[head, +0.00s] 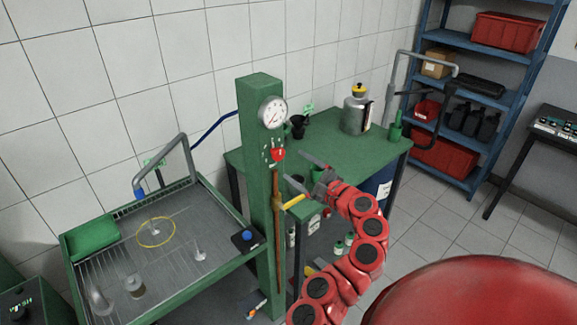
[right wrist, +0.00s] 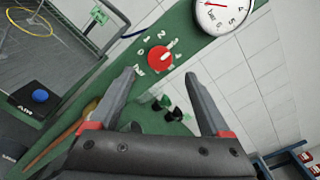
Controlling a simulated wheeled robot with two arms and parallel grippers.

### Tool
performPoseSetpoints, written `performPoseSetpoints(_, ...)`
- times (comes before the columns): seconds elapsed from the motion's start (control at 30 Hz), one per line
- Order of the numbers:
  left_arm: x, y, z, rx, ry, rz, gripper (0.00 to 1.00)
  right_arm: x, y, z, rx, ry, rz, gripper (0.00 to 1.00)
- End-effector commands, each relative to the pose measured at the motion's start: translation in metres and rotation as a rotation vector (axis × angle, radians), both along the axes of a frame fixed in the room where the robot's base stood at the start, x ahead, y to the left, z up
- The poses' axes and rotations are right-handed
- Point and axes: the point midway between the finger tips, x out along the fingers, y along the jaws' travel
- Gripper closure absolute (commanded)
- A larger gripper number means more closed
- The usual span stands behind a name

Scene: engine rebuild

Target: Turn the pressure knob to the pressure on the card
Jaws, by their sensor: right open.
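The red pressure knob (head: 277,155) sits on the front of a green column (head: 262,200), below a round white gauge (head: 272,112). In the right wrist view the knob (right wrist: 160,58) has a white pointer mark toward the upper right and a ring of white numerals around it. The gauge (right wrist: 221,12) is partly cut off there. My right gripper (head: 298,168) is open and empty, just right of the knob. In its wrist view the fingertips (right wrist: 161,76) spread to either side below the knob, apart from it. I cannot make out a readable pressure card. My left gripper is not in view.
A wash tray (head: 220,270) with a blue button stands left. A green bench (head: 340,130) with a metal can (head: 357,110) stands behind right.

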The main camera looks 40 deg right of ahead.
Motion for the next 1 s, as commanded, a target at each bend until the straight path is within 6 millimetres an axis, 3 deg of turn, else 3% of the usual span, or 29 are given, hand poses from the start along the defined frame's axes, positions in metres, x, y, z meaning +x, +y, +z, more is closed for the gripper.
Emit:
performPoseSetpoints(0.27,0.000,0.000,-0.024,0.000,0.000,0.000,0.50,-0.054,-0.005,-0.004,0.000,-0.001,-0.004,0.19)
performPoseSetpoints(0.4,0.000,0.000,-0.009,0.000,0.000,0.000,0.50,-0.086,-0.009,0.002,0.005,0.001,-0.008,0.19)
performPoseSetpoints(0.7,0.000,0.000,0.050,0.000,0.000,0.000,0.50,-0.101,-0.012,0.006,-0.003,0.017,0.000,0.19)
performPoseSetpoints(1.0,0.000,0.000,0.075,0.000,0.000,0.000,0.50,-0.111,-0.009,0.002,0.001,0.004,0.002,0.19)
